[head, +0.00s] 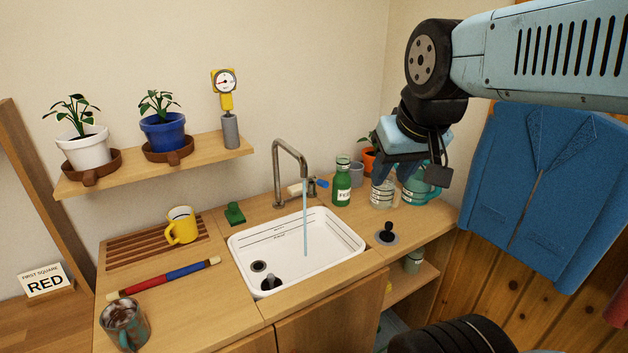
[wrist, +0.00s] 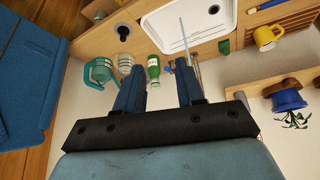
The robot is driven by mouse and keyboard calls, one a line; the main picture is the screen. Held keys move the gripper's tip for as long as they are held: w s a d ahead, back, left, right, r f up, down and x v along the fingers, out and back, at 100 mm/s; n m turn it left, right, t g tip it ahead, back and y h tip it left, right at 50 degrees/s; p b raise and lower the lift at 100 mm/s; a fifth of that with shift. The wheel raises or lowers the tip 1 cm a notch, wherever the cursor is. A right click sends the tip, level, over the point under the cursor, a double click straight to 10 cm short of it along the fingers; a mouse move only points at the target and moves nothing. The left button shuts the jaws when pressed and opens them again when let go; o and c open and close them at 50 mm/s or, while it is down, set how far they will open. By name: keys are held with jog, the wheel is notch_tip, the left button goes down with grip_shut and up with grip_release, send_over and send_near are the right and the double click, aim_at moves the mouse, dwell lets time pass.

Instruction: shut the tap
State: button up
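The metal tap (head: 290,150) stands behind the white sink (head: 340,232), and a pale blue stream of water (head: 305,220) runs from its spout into the basin. A small blue piece (head: 319,183) shows just right of the spout; I cannot tell whether it is the tap's handle. My gripper (head: 397,172) is above the counter's back right, to the right of the tap and apart from it. In the wrist view my gripper (wrist: 158,66) has its two fingers spread with nothing between them. The tap is partly hidden behind a finger there.
A green bottle (head: 343,182), a clear jar (head: 382,193) and a teal jug (head: 420,190) stand between the tap and my gripper or below it. A dark plunger-like knob (head: 387,233) sits right of the sink. A yellow mug (head: 181,226) and potted plants are at left.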

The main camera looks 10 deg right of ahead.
jog(key=w+d+r+n+g, duration=0.1)
jog(key=w+r, duration=0.1)
jog(key=w, duration=0.9)
jog(key=n+g+h, duration=0.2)
jog(key=n+g, duration=0.1)
jog(key=g, duration=0.1)
send_over(322, 181)
jog(key=s+a, duration=0.1)
jog(key=a, duration=0.1)
notch_tip(322, 181, down, 18)
jog(key=f, duration=0.4)
jog(key=d+f, duration=0.1)
jog(key=f, duration=0.4)
jog(key=w+d+f, duration=0.1)
jog(key=f, duration=0.3)
jog(key=shift+f, duration=0.2)
grip_shut()
